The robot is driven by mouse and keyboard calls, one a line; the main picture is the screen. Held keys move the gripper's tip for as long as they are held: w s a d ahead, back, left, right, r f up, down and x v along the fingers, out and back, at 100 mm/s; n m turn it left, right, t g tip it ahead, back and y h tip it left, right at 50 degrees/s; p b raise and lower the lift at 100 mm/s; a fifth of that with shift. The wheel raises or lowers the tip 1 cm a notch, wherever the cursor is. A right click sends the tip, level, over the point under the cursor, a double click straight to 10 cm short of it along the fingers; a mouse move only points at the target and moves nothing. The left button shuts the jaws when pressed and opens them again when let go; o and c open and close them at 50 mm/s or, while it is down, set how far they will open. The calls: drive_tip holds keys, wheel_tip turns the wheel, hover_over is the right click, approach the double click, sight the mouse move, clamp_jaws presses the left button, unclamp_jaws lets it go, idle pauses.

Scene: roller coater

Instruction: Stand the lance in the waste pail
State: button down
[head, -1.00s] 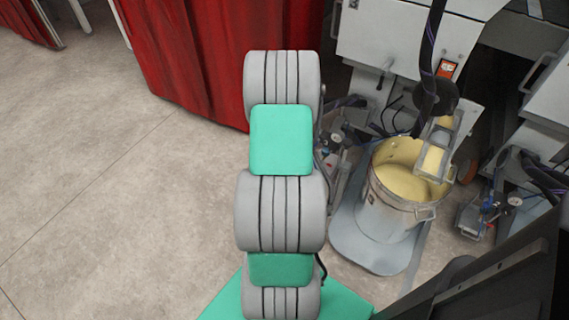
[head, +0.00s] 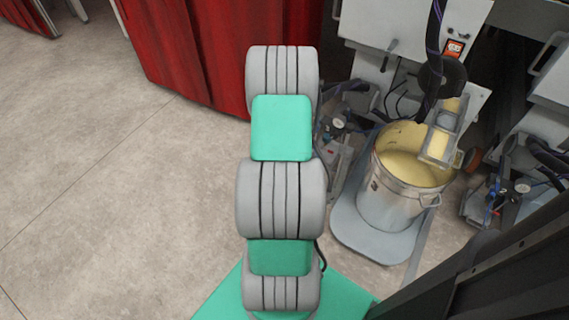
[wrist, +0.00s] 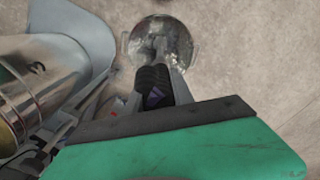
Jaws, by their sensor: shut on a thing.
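My gripper (wrist: 160,75) is in the wrist view, its fingers shut around a dark, ribbed piece with a purple mark, which looks like the lance (wrist: 155,88). Its far end points at a round, shiny metal vessel (wrist: 178,32) with small side lugs, which may be the waste pail, over the floor. I cannot tell whether the lance's tip is inside it or above it. In the head view my arm hides the gripper, the lance and this vessel.
A large steel pot (head: 387,205) of yellow liquid stands on a grey base plate (head: 375,248), right of my arm; it also shows in the wrist view (wrist: 50,75). White machine cabinets (head: 395,30) and hoses stand behind. Floor left of my arm is clear, up to red curtains (head: 215,50).

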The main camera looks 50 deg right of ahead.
drive_tip(key=shift+f, duration=0.15)
drive_tip(key=shift+f+b, duration=0.75)
drive_tip(key=shift+f, duration=0.25)
drive_tip(key=c, duration=1)
unclamp_jaws()
drive_tip(key=shift+r, duration=0.1)
wheel_tip(320, 180, up, 8)
drive_tip(key=shift+f+p, duration=0.1)
drive_tip(key=shift+p, duration=1)
